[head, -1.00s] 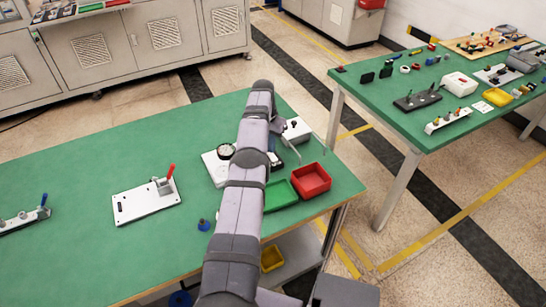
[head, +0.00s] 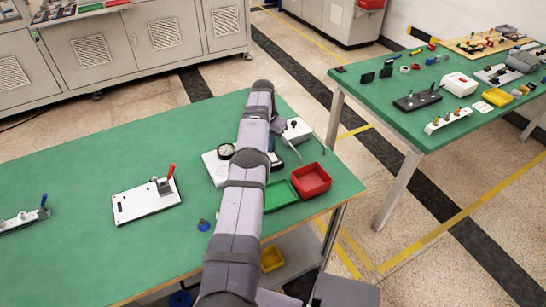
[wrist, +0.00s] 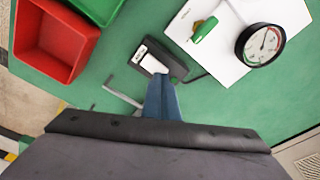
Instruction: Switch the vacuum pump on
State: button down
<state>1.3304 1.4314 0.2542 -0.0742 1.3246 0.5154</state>
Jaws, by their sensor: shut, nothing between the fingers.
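A small dark switch block (wrist: 166,58) with a white rocker-like part (wrist: 153,63) and a small label lies on the green bench in the wrist view. A dark cable runs from it toward the white plate. My gripper (wrist: 161,80) has its blue fingers together and empty, with the tips right at the near edge of the block. I cannot tell whether they touch it, or which way the rocker is tipped. In the head view my arm hides most of the gripper, and part of the block (head: 291,157) shows to its right.
A white plate (wrist: 215,70) carries a round gauge (wrist: 260,45) and a green-handled valve (wrist: 204,30). Red (head: 311,180) and green (head: 279,196) bins stand close by.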

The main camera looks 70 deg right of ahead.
jog(key=shift+a+f+b, duration=0.1)
jog(key=shift+f+b, duration=0.5)
jog(key=shift+f, duration=0.3)
dwell(0.7)
jog(key=shift+r, duration=0.15)
notch_tip(320, 180, up, 7)
jog(key=p, duration=0.7)
jog(key=shift+w, duration=0.1)
dwell(0.5)
